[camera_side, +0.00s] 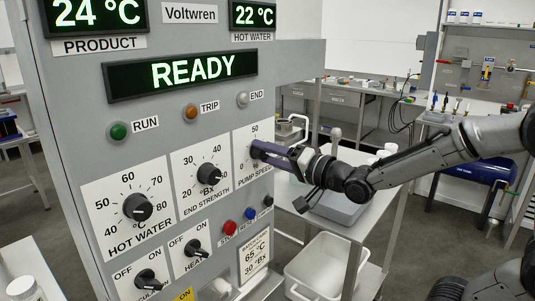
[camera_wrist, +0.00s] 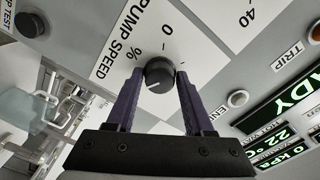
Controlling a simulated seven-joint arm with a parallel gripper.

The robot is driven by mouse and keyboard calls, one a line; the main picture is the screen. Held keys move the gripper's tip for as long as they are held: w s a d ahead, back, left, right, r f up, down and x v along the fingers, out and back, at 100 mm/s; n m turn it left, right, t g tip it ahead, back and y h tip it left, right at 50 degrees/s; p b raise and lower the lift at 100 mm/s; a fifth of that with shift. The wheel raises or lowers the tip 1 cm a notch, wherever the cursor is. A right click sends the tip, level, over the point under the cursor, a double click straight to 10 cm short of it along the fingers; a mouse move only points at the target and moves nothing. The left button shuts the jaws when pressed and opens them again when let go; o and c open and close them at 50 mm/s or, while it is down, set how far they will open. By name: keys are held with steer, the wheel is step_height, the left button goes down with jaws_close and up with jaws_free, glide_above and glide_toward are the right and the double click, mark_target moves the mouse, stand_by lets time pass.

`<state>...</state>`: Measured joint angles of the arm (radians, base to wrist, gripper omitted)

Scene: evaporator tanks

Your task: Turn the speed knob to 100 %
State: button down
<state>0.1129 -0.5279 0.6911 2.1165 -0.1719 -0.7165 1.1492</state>
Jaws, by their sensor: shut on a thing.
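The speed knob (camera_wrist: 159,72) is a round dark knob on a white plate marked PUMP SPEED (camera_wrist: 121,40), with 0 and % printed around it. A light pointer mark shows on its face; I cannot read its exact setting. My gripper (camera_wrist: 160,80) has its two purple fingers on either side of the knob, shut on it. The 50 mark shows above the fingers.
The END STRENGTH knob (camera_side: 209,173) sits left of the plate, and the HOT WATER knob (camera_side: 137,207) further left. A red button (camera_side: 231,227) and a blue button (camera_side: 250,213) are below. The display (camera_side: 187,71) reads READY. A trolley with a white bin (camera_side: 327,268) stands at right.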

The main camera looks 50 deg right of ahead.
steer(key=shift+m, duration=0.3)
steer(key=shift+c, duration=1.4)
jaws_free()
steer(key=s, duration=1.4)
steer(key=shift+w, duration=0.1)
